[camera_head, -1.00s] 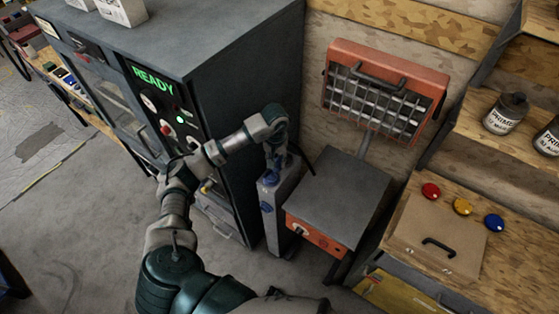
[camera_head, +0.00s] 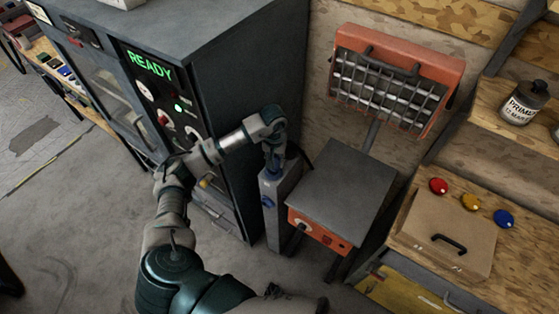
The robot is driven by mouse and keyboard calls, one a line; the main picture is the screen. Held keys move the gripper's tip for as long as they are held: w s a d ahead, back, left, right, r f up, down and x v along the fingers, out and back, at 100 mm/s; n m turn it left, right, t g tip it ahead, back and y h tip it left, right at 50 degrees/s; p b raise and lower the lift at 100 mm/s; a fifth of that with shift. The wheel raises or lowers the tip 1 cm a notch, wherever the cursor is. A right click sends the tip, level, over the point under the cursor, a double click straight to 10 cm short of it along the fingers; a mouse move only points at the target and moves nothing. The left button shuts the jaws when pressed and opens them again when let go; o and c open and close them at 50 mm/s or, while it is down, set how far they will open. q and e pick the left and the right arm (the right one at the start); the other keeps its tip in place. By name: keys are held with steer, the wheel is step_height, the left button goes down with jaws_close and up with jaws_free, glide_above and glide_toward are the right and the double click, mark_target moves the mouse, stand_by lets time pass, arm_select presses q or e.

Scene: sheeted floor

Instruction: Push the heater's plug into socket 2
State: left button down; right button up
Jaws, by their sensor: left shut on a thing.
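The heater (camera_head: 391,82) is orange with a wire grille and stands at the right of the cabinet. Its grey-topped base has an orange front panel (camera_head: 318,229). A grey socket post (camera_head: 276,225) with blue socket faces stands between the cabinet and the heater base. My left arm comes in from the bottom left, and my left gripper (camera_head: 274,166) points down at the top of the post. It is shut on the plug, which is mostly hidden by the fingers and post. I cannot tell which socket is below it, or whether the plug touches it. My right gripper is out of view.
A dark cabinet (camera_head: 235,60) with a lit READY sign (camera_head: 148,64) stands close at the left of the post. At the right, a wooden bench carries a tan case (camera_head: 445,232) and red, yellow and blue buttons. A primer can (camera_head: 524,103) sits on a shelf.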

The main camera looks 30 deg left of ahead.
arm_select(q)
steer(key=a, duration=0.1)
steer(key=a+f, duration=0.1)
steer(key=a, duration=0.1)
steer(key=shift+f+b, duration=0.15)
steer(key=shift+b, duration=0.2)
steer(key=shift+d, duration=0.15)
steer(key=shift+d+b, duration=0.4)
steer(key=shift+d, duration=0.45)
steer(key=shift+a, duration=0.4)
steer(key=shift+a+f, duration=0.15)
steer(key=shift+a, duration=0.65)
steer(key=shift+s, duration=0.1)
steer(key=shift+d, duration=0.35)
steer(key=shift+d+r, duration=0.15)
steer(key=shift+d, duration=0.4)
steer(key=shift+d+r, duration=0.15)
steer(key=shift+d, duration=0.4)
steer(key=shift+d+r, duration=0.1)
steer(key=shift+d, duration=0.15)
steer(key=shift+a, duration=0.35)
steer(key=shift+d, duration=0.25)
steer(key=shift+d+f, duration=0.25)
steer(key=shift+d, duration=0.1)
steer(key=shift+f, duration=0.1)
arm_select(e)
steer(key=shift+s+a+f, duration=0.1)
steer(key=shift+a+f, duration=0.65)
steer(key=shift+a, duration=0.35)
